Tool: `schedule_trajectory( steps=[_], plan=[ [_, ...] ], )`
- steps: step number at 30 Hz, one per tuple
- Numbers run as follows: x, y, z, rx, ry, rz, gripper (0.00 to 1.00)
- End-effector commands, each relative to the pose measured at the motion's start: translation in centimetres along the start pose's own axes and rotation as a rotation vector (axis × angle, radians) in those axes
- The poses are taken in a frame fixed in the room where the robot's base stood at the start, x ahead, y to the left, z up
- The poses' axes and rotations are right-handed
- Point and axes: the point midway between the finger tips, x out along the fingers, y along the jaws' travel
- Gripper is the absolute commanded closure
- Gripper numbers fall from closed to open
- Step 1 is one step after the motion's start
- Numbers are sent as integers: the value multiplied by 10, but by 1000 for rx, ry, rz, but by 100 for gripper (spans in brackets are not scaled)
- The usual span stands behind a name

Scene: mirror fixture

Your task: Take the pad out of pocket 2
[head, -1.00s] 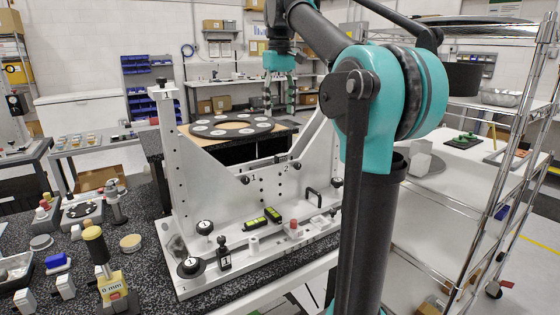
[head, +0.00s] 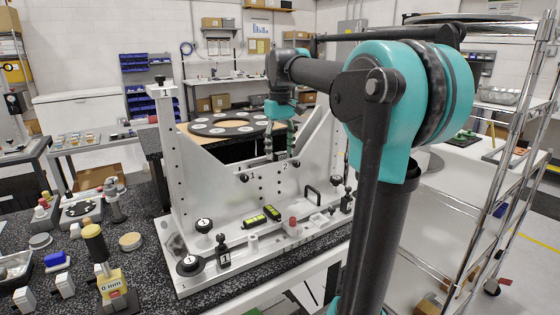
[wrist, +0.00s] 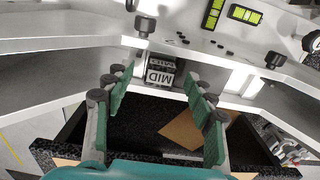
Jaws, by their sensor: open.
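The light grey fixture (head: 215,180) stands on the bench with a V-shaped cut in its upright plate and the numbers 1 and 2 beside the bottom of the cut. A small dark block with a white label reading MID (wrist: 160,72) sits at the plate by the 2, apparently the pad in pocket 2. My gripper (head: 280,157) is open above it, fingers pointing down. In the wrist view the green-padded fingers (wrist: 160,80) are apart, with the block between and beyond their tips. I see no contact. The pocket's inside is hidden.
Black knobs (head: 243,179) stick out from the plate beside the pockets. A round plate with white discs (head: 230,127) lies behind. A wire rack (head: 500,150) stands right.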

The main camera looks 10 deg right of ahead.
Motion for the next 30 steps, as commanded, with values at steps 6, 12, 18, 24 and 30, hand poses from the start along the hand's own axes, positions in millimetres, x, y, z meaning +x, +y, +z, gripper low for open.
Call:
schedule_trajectory(
  steps=[6, 12, 18, 24, 30],
  plan=[
    [12, 0, 0, 0, 0, 0, 45],
    [11, 0, 0, 0, 0, 0, 51],
    [11, 0, 0, 0, 0, 0, 76],
    [11, 0, 0, 0, 0, 0, 98],
    [10, 0, 0, 0, 0, 0, 98]
  ],
)
